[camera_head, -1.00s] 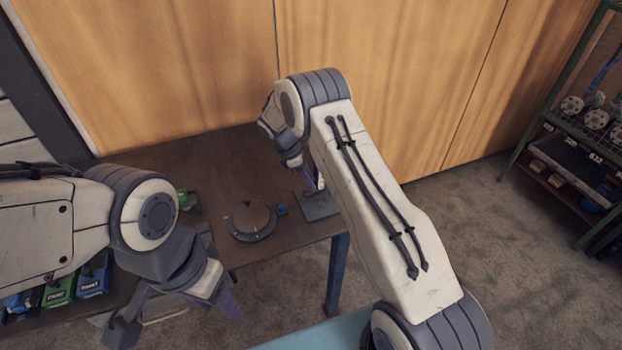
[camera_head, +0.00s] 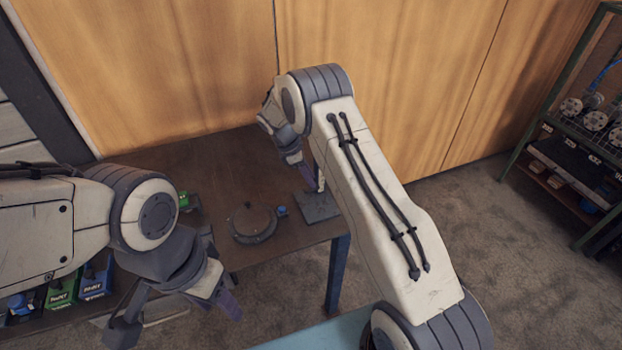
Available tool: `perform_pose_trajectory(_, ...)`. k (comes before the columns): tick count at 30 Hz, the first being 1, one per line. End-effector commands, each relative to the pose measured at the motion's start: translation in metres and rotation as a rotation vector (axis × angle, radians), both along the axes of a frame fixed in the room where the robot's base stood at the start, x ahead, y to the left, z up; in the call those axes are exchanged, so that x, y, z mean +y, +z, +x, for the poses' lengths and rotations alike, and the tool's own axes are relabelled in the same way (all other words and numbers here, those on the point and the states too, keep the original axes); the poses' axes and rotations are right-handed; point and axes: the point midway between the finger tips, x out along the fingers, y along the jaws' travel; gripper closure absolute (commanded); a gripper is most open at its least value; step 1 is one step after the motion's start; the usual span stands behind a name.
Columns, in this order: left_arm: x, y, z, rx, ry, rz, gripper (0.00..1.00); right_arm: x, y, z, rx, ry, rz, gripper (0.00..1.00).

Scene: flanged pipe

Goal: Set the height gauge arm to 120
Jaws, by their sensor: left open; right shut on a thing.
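The height gauge is mostly hidden behind my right arm; a grey flat plate (camera_head: 317,206), which looks like its base, shows at the table's right end. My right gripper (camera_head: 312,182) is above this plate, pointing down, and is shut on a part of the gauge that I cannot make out. The scale and the arm's reading are not visible. My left gripper (camera_head: 180,318) is open and empty at the lower left, in front of the table's near edge, away from the gauge.
A round dark flanged disc (camera_head: 253,222) lies on the brown table (camera_head: 225,170), with a small blue piece (camera_head: 282,210) beside it. Green and blue boxes (camera_head: 95,280) stand at the left. A shelf rack (camera_head: 575,150) stands at the far right. A wooden wall (camera_head: 180,70) is behind.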

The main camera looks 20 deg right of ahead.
Motion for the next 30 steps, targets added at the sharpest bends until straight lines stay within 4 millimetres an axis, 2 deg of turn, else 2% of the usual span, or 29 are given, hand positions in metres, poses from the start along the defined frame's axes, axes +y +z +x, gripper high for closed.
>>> perform_pose_trajectory(1, 0.0, 0.016, 0.0, 0.0, 0.001, 0.0, 0.5, -0.002, 0.026, 0.001, -0.003, 0.001, -0.004, 1.0)
perform_pose_trajectory(3, 0.0, 0.026, 0.0, 0.0, 0.001, 0.0, 0.5, -0.002, 0.045, 0.001, -0.003, 0.0, -0.005, 1.0)
perform_pose_trajectory(7, 0.0, 0.039, 0.0, -0.001, 0.001, -0.001, 0.5, -0.002, 0.072, 0.001, -0.002, 0.0, -0.005, 1.0)
perform_pose_trajectory(12, 0.0, 0.044, 0.0, 0.0, 0.001, 0.0, 0.5, -0.002, 0.083, 0.0, 0.0, 0.0, -0.004, 1.0)
perform_pose_trajectory(20, 0.0, 0.043, 0.0, 0.0, 0.001, 0.0, 0.5, -0.002, 0.082, 0.001, -0.001, 0.001, -0.004, 1.0)
perform_pose_trajectory(21, 0.0, 0.043, 0.0, 0.0, 0.001, 0.0, 0.5, -0.002, 0.082, 0.001, -0.001, 0.001, -0.004, 0.67)
perform_pose_trajectory(22, 0.0, 0.043, 0.0, 0.0, 0.001, 0.0, 0.5, -0.002, 0.082, 0.001, -0.001, 0.001, -0.004, 0.58)
perform_pose_trajectory(30, 0.0, 0.043, 0.0, 0.0, 0.001, 0.0, 0.5, 0.0, 0.082, 0.001, -0.001, 0.002, -0.002, 0.58)
